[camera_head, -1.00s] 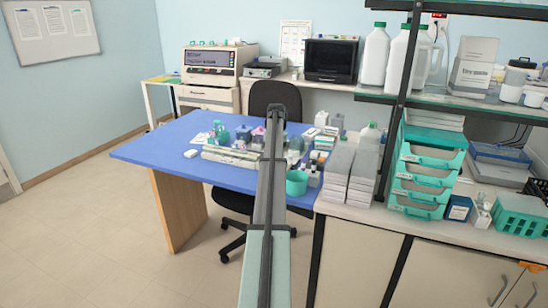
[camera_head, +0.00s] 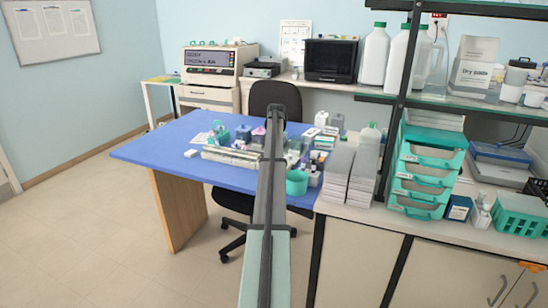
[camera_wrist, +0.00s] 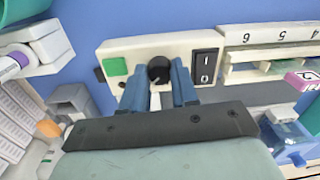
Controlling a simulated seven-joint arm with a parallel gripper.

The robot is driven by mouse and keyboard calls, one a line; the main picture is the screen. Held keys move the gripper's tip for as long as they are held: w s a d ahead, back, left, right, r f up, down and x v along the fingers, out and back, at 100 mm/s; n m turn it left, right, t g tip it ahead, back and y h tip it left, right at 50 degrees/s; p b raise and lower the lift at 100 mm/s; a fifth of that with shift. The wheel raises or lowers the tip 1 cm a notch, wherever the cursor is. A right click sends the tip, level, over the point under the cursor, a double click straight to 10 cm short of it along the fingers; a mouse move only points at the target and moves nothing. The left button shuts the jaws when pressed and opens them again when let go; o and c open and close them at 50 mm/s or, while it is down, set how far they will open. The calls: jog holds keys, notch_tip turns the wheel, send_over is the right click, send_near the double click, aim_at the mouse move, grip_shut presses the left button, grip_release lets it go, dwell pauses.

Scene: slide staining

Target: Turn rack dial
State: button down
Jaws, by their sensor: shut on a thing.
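The rack dial (camera_wrist: 158,70) is a round black knob on the cream control panel (camera_wrist: 140,46) of the rack, seen in the wrist view. A green square button (camera_wrist: 117,67) is left of it and a black rocker switch (camera_wrist: 206,66) marked I and O is right of it. My gripper (camera_wrist: 159,82) has its two blue fingers on either side of the dial, shut on it. The fingers hide part of the dial's sides. In the head view the rack (camera_head: 232,156) is small on the blue table, and my arm hides the gripper.
Numbered rack slots (camera_wrist: 268,36) extend right of the panel. White and grey boxes (camera_wrist: 30,50) crowd the left. The blue table (camera_head: 170,150) is clear at its left.

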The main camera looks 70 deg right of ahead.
jog(key=c, duration=0.9)
grip_release()
jog(key=shift+o, duration=0.2)
notch_tip(320, 180, up, 14)
jog(key=shift+s, duration=0.35)
jog(key=shift+f, duration=0.1)
